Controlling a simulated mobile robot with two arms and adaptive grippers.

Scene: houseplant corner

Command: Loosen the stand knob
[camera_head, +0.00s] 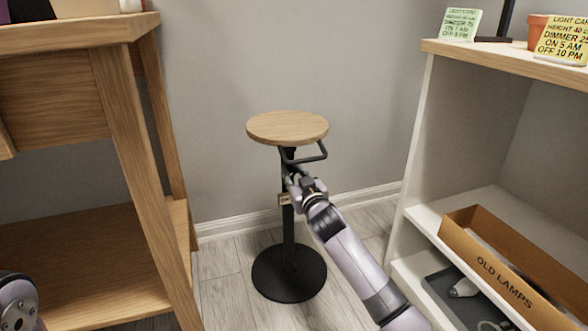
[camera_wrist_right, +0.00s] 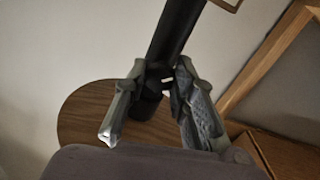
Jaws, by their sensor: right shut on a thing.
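The stand has a round wooden top (camera_head: 287,127), a black post (camera_head: 288,228) and a round black base (camera_head: 290,273); it is upright on the floor. My right gripper (camera_head: 293,179) is at the post below the top, shut on the stand knob. The knob is mostly hidden by the fingers in the head view. In the right wrist view a dark part, the knob (camera_wrist_right: 157,80), shows between the two fingers, against the black post. The wooden top also shows in that view (camera_wrist_right: 78,122). My left gripper is out of view; only part of my left arm shows at lower left.
A black bent handle (camera_head: 308,155) sits under the top, and a small tag (camera_head: 284,200) hangs by the post. A wooden shelf unit (camera_head: 135,130) stands left. A white shelf (camera_head: 415,160) stands right, with an "OLD LAMPS" box (camera_head: 500,278). A wall is close behind the stand.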

